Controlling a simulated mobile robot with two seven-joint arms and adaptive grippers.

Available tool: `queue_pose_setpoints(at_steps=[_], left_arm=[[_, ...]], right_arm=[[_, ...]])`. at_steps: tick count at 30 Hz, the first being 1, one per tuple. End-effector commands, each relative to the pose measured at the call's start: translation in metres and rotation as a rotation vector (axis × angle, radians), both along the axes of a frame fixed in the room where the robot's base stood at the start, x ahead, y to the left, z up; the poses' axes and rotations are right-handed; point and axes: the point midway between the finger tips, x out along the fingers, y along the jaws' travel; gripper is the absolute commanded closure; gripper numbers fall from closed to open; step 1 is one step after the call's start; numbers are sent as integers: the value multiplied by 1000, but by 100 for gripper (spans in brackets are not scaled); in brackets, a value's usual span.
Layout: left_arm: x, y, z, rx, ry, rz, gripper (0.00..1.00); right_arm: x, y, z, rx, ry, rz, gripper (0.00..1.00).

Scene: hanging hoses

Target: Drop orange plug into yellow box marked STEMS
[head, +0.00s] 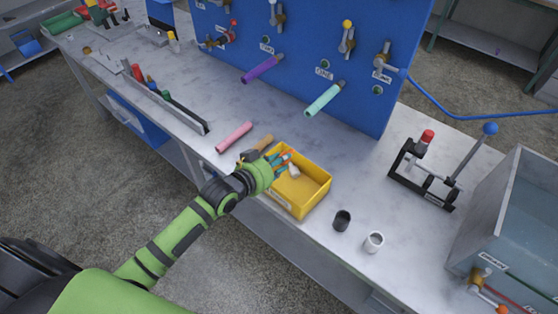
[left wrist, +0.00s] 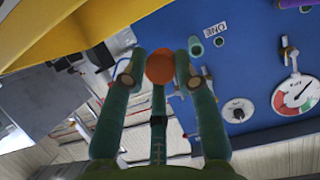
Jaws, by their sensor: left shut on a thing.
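The yellow box (head: 315,199) sits on the grey workbench, with a pale label on its front side that is too small to read. My left gripper (head: 281,160) is over the back-left part of the box. It is shut on the orange plug (left wrist: 160,66), which shows as a round orange end between the fingertips in the left wrist view. In that view the yellow box (left wrist: 70,25) fills the upper left corner. A small pale thing (head: 293,170) shows by the fingers at the box; I cannot tell its exact place. My right gripper is not in view.
A pink hose piece (head: 234,137) and a tan piece (head: 262,143) lie left of the box. A black cup (head: 342,220) and a white cup (head: 374,241) stand to its right. Purple (head: 262,69) and mint (head: 325,99) hoses stick out from the blue panel (head: 300,40).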

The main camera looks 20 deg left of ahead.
Motion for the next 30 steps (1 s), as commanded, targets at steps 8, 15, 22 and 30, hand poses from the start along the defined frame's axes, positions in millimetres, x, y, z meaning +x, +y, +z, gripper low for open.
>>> queue_pose_setpoints(at_steps=[8, 15, 22, 30], left_arm=[[0, 0, 1, 0, -1, 0, 42], [0, 0, 1, 0, 0, 0, 42], [-10, 4, 4, 1, 2, 0, 42], [-58, 21, 24, 2, 2, -2, 42]], right_arm=[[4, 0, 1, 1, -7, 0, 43], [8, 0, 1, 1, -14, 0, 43], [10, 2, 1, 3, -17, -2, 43], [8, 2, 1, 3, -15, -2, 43]])
